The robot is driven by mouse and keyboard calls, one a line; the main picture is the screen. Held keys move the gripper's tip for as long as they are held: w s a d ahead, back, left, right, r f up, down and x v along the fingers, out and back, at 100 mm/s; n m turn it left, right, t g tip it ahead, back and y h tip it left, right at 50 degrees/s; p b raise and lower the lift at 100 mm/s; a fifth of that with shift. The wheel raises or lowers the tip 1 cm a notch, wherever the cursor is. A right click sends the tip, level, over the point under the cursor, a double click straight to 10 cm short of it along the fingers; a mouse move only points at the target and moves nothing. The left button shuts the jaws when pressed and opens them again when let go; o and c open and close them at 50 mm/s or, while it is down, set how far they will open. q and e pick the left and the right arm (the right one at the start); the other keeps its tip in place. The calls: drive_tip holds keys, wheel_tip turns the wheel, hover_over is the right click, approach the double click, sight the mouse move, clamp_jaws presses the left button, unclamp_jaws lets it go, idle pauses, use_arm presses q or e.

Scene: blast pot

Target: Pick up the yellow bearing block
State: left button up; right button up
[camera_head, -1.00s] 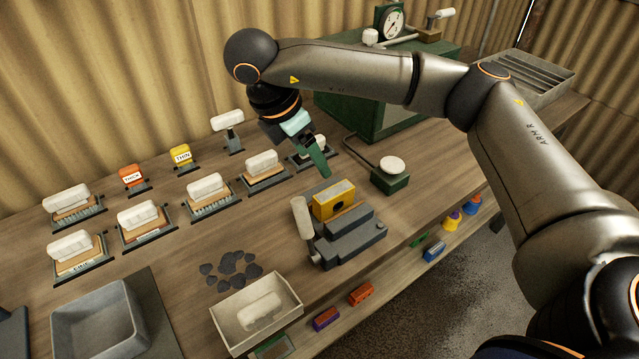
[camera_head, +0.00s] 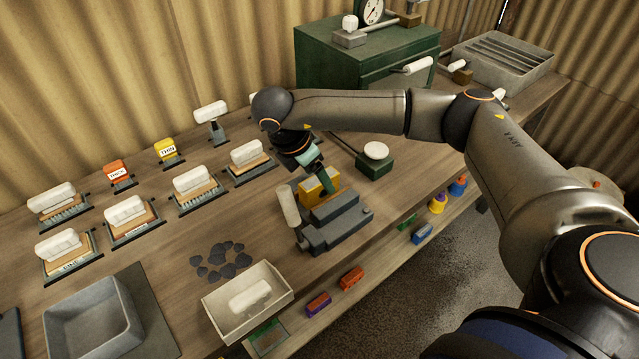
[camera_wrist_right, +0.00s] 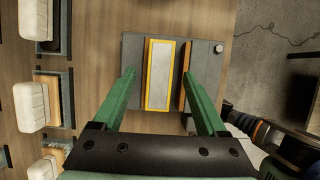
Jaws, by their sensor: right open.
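The yellow bearing block (camera_head: 318,187) sits in a grey vise-like fixture (camera_head: 338,222) on the wooden bench. In the right wrist view the block (camera_wrist_right: 160,75) shows from above, with a pale top and a yellow rim, on the grey fixture (camera_wrist_right: 133,48). My right gripper (camera_head: 325,178) is low over the block in the head view. In the wrist view its two green fingers (camera_wrist_right: 160,80) are open, one on each side of the block. Whether they touch it cannot be told. My left gripper is not in view.
A white cylindrical handle (camera_head: 288,205) stands left of the fixture. A green pad with a white knob (camera_head: 376,151) is close behind right. White-topped blocks on stands (camera_head: 193,180), a cream tray (camera_head: 249,299) and dark lumps (camera_head: 221,261) lie to the left. A green cabinet (camera_head: 365,60) stands behind.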

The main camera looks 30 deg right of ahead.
drive_tip(key=shift+f, duration=0.2)
drive_tip(key=shift+f+b, duration=0.25)
drive_tip(key=shift+b, duration=0.15)
idle(0.3)
clamp_jaws()
idle(0.7)
idle(0.3)
